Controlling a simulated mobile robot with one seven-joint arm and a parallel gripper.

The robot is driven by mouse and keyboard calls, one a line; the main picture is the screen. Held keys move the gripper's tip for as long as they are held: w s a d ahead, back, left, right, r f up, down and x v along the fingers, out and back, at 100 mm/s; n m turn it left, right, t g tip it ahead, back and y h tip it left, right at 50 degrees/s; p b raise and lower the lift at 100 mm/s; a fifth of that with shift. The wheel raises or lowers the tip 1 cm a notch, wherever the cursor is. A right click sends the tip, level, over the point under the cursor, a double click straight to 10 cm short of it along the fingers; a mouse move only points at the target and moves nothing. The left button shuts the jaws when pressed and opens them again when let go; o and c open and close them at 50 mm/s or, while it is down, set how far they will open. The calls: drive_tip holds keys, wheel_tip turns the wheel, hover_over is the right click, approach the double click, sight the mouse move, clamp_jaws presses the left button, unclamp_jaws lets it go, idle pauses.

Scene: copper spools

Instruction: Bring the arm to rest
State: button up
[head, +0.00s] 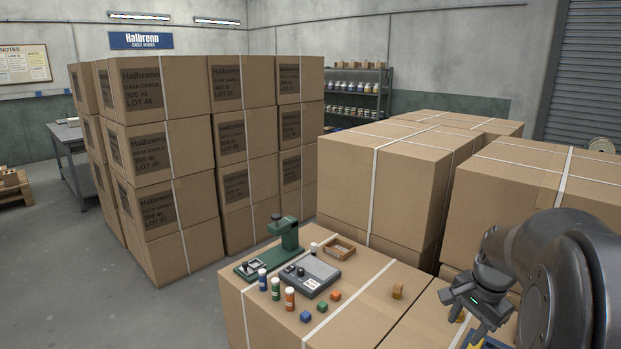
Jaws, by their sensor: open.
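My arm comes in from the right edge in the head view, bent over the cartons at the lower right. My gripper (474,335) hangs at its end, pointing down with its fingers apart. I see nothing held between them. It is to the right of a carton (255,328) that bears small items. Something yellow and blue shows below the gripper near the bottom edge, too cut off to tell. A small tan spool-like piece (397,291) lies on the carton top to the left of the gripper.
On the carton top are a green press (287,238), a grey device (310,275), a small wooden tray (340,247), several bottles (276,288) and small coloured cubes (306,316). Tall carton stacks (170,190) stand left, more cartons (400,175) behind. Open floor (60,270) lies far left.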

drive_tip(key=s+a+r+n+t, duration=0.2)
drive_tip(key=s+a+r+n, duration=0.1)
drive_tip(key=s+a+n, duration=0.3)
drive_tip(key=s+a+r+n+t, duration=0.1)
drive_tip(key=s+a+r+n, duration=0.3)
drive_tip(key=s+a, duration=0.6)
drive_tip(key=a+n, duration=0.2)
drive_tip(key=a, duration=0.1)
drive_tip(key=shift+s+n+t, duration=0.2)
drive_tip(key=shift+n+t, duration=0.2)
drive_tip(key=shift+o, duration=0.3)
drive_tip(key=shift+a+r, duration=0.1)
